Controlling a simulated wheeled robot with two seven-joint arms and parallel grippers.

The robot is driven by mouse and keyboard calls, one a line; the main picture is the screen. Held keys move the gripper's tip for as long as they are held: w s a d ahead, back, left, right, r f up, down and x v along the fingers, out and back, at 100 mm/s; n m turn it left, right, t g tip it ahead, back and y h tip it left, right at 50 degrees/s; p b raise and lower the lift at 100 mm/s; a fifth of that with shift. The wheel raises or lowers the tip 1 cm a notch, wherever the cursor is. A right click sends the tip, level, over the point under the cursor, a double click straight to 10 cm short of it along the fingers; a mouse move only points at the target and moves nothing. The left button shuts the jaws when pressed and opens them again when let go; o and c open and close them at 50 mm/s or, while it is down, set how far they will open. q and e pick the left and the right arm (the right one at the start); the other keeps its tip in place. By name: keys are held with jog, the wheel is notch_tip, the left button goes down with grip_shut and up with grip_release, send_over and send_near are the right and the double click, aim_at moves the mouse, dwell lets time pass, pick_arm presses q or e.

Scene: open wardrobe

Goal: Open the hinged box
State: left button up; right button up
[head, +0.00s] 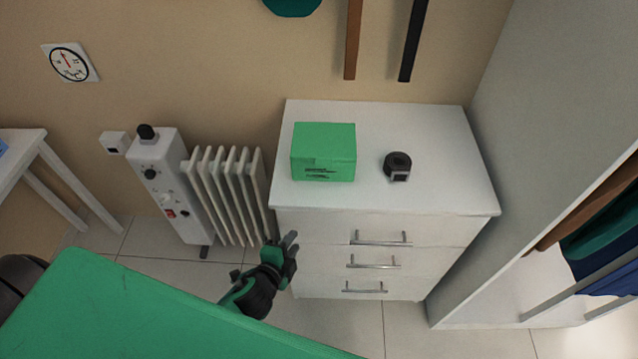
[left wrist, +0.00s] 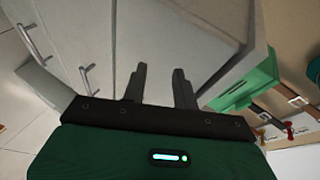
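The green hinged box (head: 323,152) sits on the left part of the white dresser top, and its lid looks shut. It also shows at the right of the left wrist view (left wrist: 240,88). My left gripper (head: 281,243) is in front of the dresser's left front edge, below and to the left of the box and apart from it. In the left wrist view its two fingers (left wrist: 159,82) stand apart with nothing between them. My right gripper is in neither view.
The white dresser (head: 440,195) has several shut drawers with bar handles (head: 381,238). A dark tape measure (head: 397,165) lies right of the box. A white radiator (head: 228,190) stands left of the dresser. A wardrobe side panel (head: 530,120) rises at the right.

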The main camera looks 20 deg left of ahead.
aim_at(322, 166)
pick_arm(q)
notch_tip(322, 166, up, 16)
jog(key=s+d+r+m+t+b, duration=0.1)
jog(key=d+m+t+b, duration=0.1)
jog(key=m+t+b, duration=0.15)
jog(key=shift+t+h, duration=0.3)
jog(key=shift+t, duration=0.15)
jog(key=w, duration=0.4)
jog(key=w+d+p, duration=0.1)
jog(key=w, duration=0.4)
jog(key=w+p, duration=0.1)
jog(key=w, duration=0.3)
jog(key=shift+w+d+f, duration=0.15)
jog(key=shift+w+f, duration=0.05)
jog(key=shift+f, duration=0.1)
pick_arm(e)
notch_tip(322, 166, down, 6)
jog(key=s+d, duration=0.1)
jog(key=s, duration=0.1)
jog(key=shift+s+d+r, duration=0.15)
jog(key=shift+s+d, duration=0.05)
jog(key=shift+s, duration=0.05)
pick_arm(q)
grip_shut()
